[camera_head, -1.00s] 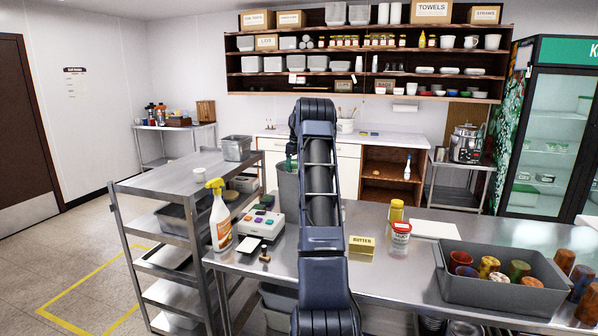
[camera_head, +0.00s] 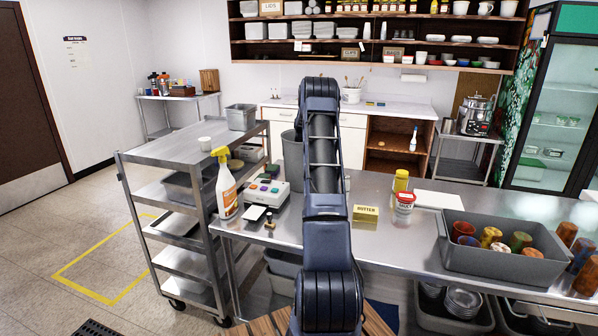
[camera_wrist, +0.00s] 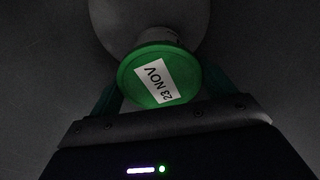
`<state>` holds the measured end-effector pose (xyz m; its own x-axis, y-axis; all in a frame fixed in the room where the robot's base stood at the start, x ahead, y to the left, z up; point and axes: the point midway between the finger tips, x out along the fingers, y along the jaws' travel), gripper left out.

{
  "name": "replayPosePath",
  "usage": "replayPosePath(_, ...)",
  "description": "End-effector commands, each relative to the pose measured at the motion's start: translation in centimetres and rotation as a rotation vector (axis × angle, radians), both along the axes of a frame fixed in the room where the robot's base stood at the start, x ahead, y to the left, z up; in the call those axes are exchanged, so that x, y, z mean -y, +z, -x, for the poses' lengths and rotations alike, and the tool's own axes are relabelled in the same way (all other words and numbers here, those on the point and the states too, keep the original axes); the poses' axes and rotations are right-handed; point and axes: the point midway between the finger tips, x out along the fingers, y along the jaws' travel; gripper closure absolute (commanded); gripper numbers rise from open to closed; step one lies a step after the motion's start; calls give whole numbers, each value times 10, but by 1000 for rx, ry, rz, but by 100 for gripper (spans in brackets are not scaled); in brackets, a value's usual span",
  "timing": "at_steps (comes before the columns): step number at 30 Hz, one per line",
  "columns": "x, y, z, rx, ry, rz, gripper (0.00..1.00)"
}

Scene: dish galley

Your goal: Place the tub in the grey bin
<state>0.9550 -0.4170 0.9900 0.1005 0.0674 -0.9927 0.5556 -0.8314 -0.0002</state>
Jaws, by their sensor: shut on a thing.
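The tub has a round green lid (camera_wrist: 158,76) with a white label reading 23 NOV. It shows in the wrist view, held between the green fingers of my gripper (camera_wrist: 158,92), which is shut on it. The grey bin (camera_head: 291,165) stands on the steel counter, partly hidden behind my arm in the head view. My gripper and the tub are hidden in the head view. Dark grey walls surround the tub in the wrist view, with a paler round surface beyond it, so it appears to be inside the bin. I cannot tell whether the tub touches the bottom.
A label printer-like device (camera_head: 268,192) and a spray bottle (camera_head: 226,185) stand left of the bin. A grey crate (camera_head: 490,262) holds several cups.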

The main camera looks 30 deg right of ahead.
Motion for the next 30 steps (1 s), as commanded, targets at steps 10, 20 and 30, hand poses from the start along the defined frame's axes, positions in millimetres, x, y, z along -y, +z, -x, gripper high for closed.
replayPosePath(10,0,-39,0,0,0,0,55)
replayPosePath(20,0,-42,0,1,0,0,55)
replayPosePath(30,0,-44,0,0,0,0,0)
